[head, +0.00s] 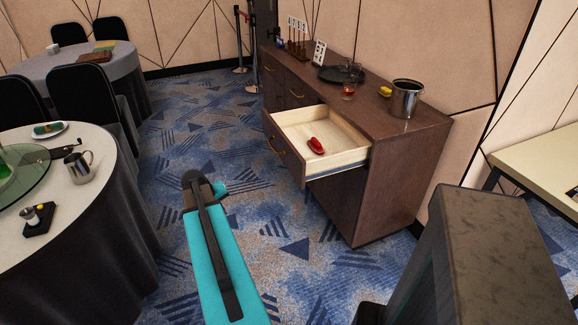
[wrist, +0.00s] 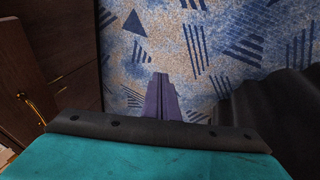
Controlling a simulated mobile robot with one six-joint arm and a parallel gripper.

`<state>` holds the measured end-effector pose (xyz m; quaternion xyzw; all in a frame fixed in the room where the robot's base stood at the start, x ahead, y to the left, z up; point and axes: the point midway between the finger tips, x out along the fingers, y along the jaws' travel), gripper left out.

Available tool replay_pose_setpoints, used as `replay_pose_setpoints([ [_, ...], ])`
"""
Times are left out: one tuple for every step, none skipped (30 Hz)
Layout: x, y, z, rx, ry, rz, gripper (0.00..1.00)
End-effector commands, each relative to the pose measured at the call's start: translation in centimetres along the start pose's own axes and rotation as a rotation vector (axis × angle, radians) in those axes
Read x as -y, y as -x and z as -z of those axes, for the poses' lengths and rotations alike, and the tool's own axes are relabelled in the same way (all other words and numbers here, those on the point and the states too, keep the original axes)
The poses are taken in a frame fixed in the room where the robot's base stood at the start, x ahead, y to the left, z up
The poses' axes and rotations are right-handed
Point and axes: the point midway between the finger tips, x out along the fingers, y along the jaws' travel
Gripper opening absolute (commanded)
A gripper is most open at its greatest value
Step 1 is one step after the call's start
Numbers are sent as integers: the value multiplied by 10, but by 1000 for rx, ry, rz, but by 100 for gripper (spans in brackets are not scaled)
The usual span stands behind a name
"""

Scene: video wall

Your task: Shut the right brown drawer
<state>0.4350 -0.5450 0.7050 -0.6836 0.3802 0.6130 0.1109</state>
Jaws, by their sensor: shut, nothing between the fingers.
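The right brown drawer (head: 287,148) is pulled well out of the brown sideboard (head: 395,185) in the head view. Its pale wooden inside (head: 335,133) shows, with a red object (head: 316,146) lying in it. A brass handle is on its front. In the wrist view, a brown front with a brass handle (wrist: 33,106) is at the left edge. My gripper (wrist: 160,78) points down over the carpet with its fingers together and empty, to the right of that front and apart from it. In the head view my teal arm ends left of the drawer; the fingers cannot be made out.
A metal bucket (head: 404,98), a black tray and a glass stand on the sideboard. Patterned carpet (head: 225,120) lies free between table and sideboard.

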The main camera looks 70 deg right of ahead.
Motion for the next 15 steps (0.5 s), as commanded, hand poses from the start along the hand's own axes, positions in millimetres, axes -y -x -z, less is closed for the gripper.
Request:
replay_pose_setpoints([
  [-28, 4, 9, -15, -31, -20, 0],
  [-43, 7, 13, -23, -48, -32, 0],
  [-63, 11, 18, -34, -68, -48, 0],
  [-79, 14, 21, -42, -83, -61, 0],
  [-94, 18, 24, -50, -99, -74, 0],
  [-115, 23, 28, -61, -120, -91, 0],
  [-131, 26, 29, -67, -135, -104, 0],
  [-146, 31, 31, -75, -149, -118, 0],
  [-166, 35, 32, -83, -168, -135, 0],
  [-180, 39, 33, -89, -181, -147, 0],
  [-193, 43, 34, -94, -194, -158, 0],
  [-208, 47, 34, -100, -208, -172, 0],
  [-219, 51, 34, -104, -218, -182, 0],
  [-228, 54, 34, -108, -226, -191, 0],
  [-239, 57, 33, -112, -236, -201, 0],
])
